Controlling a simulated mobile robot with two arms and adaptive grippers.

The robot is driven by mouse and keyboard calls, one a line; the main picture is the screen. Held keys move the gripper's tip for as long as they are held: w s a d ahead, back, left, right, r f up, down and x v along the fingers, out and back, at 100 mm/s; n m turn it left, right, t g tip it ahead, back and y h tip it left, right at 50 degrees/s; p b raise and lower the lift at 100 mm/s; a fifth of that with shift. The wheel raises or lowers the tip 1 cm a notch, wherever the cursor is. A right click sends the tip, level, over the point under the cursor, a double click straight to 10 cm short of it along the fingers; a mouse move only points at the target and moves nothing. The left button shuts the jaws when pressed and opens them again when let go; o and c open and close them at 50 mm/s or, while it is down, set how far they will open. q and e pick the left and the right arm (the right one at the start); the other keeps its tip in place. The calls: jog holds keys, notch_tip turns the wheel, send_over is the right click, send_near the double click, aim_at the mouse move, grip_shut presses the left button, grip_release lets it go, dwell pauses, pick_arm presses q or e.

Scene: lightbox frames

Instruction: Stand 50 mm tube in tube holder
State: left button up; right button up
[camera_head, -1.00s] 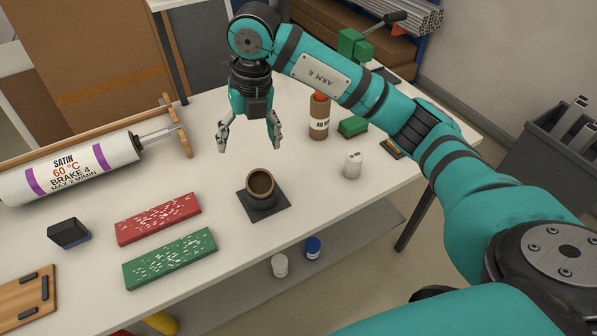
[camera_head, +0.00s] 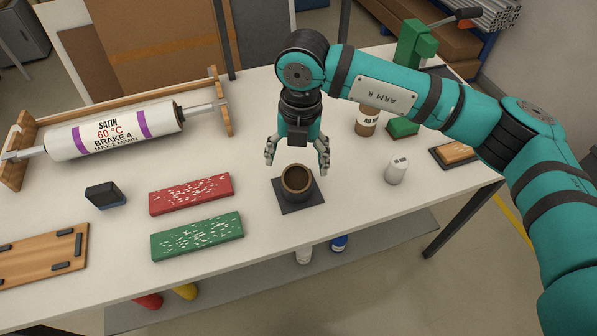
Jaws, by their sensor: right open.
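A short, hollow, brown-rimmed tube (camera_head: 297,179) stands upright in the dark holder, whose square base plate (camera_head: 313,203) lies on the white table. How deep the tube sits is hard to tell. I cannot read a size on it. My right gripper (camera_head: 297,160) points down with its fingers spread, just above and behind the tube in the picture, and holds nothing. Another brown tube (camera_head: 366,121), with a label that seems to begin with 40, stands behind to the right, partly covered by my right arm. My left gripper is out of view.
A white roller (camera_head: 115,133) in a wooden frame lies at the back left. Red (camera_head: 191,193) and green (camera_head: 197,237) speckled blocks lie left of the holder. A small white container (camera_head: 396,171) stands to the right. The table just right of the base plate is clear.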

aim_at(297, 173)
notch_tip(297, 173, down, 4)
jog(key=shift+w+r+p, duration=0.1)
jog(key=shift+r+p, duration=0.15)
jog(key=shift+p, duration=0.2)
jog(key=shift+f+p, duration=0.35)
jog(key=shift+p, duration=0.05)
jog(key=f, duration=0.1)
jog(key=f+p, duration=0.1)
jog(key=f, duration=0.1)
jog(key=shift+w+f+p, duration=0.3)
jog(key=shift+w, duration=0.1)
jog(key=shift+f, duration=0.4)
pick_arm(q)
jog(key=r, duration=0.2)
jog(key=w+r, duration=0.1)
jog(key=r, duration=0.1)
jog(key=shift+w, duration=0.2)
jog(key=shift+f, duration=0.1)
pick_arm(e)
jog(key=shift+c, duration=0.3)
jog(key=c, duration=1.3)
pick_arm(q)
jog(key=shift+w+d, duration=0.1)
pick_arm(e)
jog(key=shift+r, duration=0.1)
